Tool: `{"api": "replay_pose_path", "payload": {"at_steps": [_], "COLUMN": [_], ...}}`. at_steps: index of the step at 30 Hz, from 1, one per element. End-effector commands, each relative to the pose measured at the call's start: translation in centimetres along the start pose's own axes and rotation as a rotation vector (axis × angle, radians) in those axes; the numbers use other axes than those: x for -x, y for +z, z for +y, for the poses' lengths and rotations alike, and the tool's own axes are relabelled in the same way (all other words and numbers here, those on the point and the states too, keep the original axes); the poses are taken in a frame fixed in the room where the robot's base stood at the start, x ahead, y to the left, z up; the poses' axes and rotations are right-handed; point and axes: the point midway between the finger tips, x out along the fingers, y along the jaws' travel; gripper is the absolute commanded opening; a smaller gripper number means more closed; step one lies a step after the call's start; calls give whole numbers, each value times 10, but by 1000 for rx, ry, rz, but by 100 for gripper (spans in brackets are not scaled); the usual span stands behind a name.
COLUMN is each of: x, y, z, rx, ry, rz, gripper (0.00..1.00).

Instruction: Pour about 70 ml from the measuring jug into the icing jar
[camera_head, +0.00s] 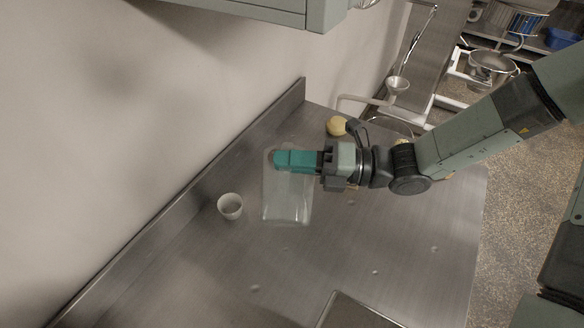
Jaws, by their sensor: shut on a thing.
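A clear, see-through vessel (287,205), which looks like the measuring jug, is at my gripper (283,160). The teal fingers are shut on its upper part, and the arm reaches in from the right. The vessel's lower end points toward the front of the table; I cannot tell its tilt or how much liquid is in it. A small white round cup (230,207), perhaps the icing jar, stands on the steel table to the left of the vessel, apart from it. Its dark open mouth faces up. No stream of liquid shows between them.
The steel table (330,255) has a raised back edge (190,191) along the wall, close behind the cup. A yellowish round thing (336,126) lies beyond my gripper. A metal tray (355,314) is at the front edge. A cabinet (250,12) hangs above. The table's middle front is mostly clear.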

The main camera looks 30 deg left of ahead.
Motion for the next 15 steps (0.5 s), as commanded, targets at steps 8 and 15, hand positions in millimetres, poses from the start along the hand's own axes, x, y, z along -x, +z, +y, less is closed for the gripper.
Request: {"api": "replay_pose_path", "payload": {"at_steps": [8,15], "x": [0,0], "y": [6,11], "z": [1,1], "rx": [-23,-47], "ry": [1,2], "rz": [0,0], "gripper": [0,0]}}
